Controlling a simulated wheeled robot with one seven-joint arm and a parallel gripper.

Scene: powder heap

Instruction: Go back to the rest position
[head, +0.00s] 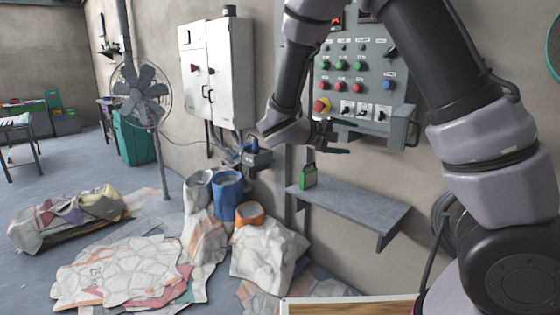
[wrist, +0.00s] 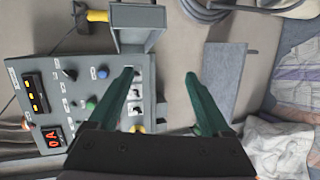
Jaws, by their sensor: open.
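My gripper (head: 336,147) is raised in front of the lower left part of the grey control panel (head: 398,88) in the head view. In the wrist view my gripper (wrist: 159,75) shows two green fingers standing well apart, with nothing between them. The control panel (wrist: 35,82) lies on the left of the wrist view, with lit displays, knobs and buttons. The left finger overlaps its switches, and I cannot tell whether it touches them. My arm hides part of the panel's left side in the head view.
A grey wall shelf (head: 350,207) sits below my gripper, with a green padlock-like item (head: 309,177) at its left end. A white cabinet (head: 228,75), a fan (head: 140,88), a blue bucket (head: 228,195) and sacks (head: 120,270) stand left. Open floor lies at far left.

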